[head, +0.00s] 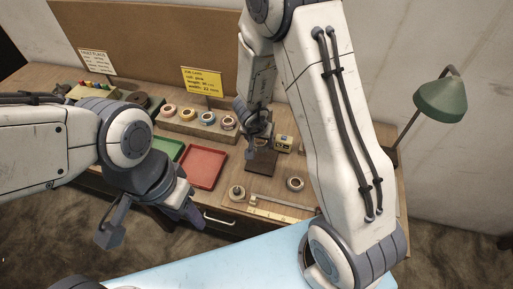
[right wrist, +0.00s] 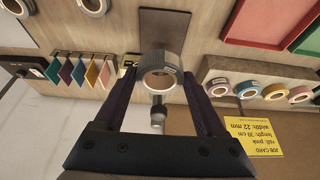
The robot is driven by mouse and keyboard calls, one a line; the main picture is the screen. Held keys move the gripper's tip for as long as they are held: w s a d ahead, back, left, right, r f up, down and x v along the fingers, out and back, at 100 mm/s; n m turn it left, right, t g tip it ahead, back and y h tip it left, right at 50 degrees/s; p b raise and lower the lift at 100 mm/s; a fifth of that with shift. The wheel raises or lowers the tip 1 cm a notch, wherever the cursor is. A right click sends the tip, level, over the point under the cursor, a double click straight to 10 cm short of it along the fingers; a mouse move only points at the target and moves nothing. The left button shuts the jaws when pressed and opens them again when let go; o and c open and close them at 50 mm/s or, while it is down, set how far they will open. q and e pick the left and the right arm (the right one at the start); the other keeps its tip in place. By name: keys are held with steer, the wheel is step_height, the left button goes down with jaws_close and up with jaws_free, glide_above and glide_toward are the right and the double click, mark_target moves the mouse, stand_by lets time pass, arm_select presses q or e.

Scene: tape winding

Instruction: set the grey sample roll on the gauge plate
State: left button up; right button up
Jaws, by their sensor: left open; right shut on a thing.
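The grey sample roll (right wrist: 163,80), with a tan core, sits between the fingers of my right gripper (right wrist: 165,97) in the right wrist view. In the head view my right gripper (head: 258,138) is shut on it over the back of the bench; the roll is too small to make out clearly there. The dark brown gauge plate (head: 261,163) lies just in front of and below this gripper, and also shows in the right wrist view (right wrist: 165,30). I cannot tell the gap between roll and plate. My left gripper (head: 150,218) is open and empty, in front of the bench.
A small yellowish gauge box (head: 284,144) stands right beside the plate. A red tray (head: 204,167) and green tray (head: 168,150) lie to the left. A rack of rolls (head: 190,130) stands behind them. A loose roll (head: 295,184) and a ruler strip (head: 275,210) lie in front.

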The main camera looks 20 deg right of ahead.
step_height(320, 180, down, 2)
steer(key=b, duration=1)
glide_toward(262, 159)
steer(key=f, duration=0.1)
steer(key=s+f, duration=0.1)
steer(key=f, duration=0.1)
steer(key=a+f, duration=0.1)
steer(key=shift+s+f, duration=0.15)
steer(key=w, duration=0.1)
steer(key=w+d+p, duration=0.2)
steer(key=shift+w+d+r, duration=0.1)
steer(key=shift+d+r, duration=0.1)
steer(key=shift+r, duration=0.05)
steer(key=shift+f+b, duration=0.6)
steer(key=shift+f, duration=0.2)
arm_select(q)
step_height(262, 159, down, 9)
steer(key=w, duration=0.1)
arm_select(e)
steer(key=shift+a, duration=0.1)
steer(key=shift+f, duration=0.2)
steer(key=o, duration=1.4)
arm_select(q)
steer(key=shift+f, duration=0.1)
